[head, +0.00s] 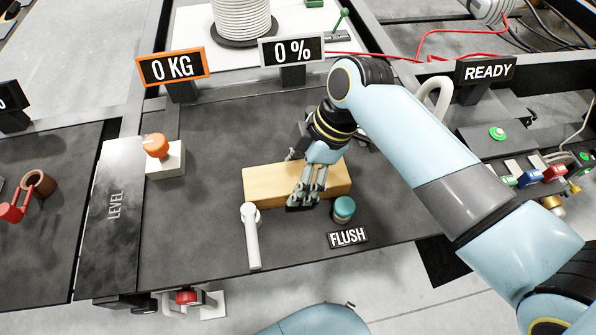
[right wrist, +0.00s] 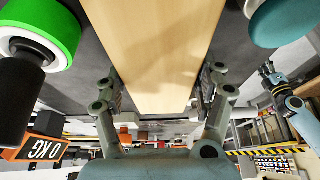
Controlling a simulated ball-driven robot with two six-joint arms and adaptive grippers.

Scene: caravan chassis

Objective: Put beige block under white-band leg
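The beige block (head: 268,180) is a long wooden bar lying across the dark bench top. My right gripper (head: 306,182) comes down from above and straddles the block right of its middle, one finger at its back side and one at its front. In the right wrist view, the block (right wrist: 160,50) runs between the two fingers (right wrist: 160,80), which lie very close to its two sides. Whether they press on it cannot be told. I cannot make out a white-band leg.
A white lever (head: 252,236) stands close in front of the block, with a teal button (head: 344,206) by a FLUSH label (head: 347,238). An orange knob on a pale box (head: 165,160) is to the left. Signs (head: 172,67) line the back. The bench left of the lever is clear.

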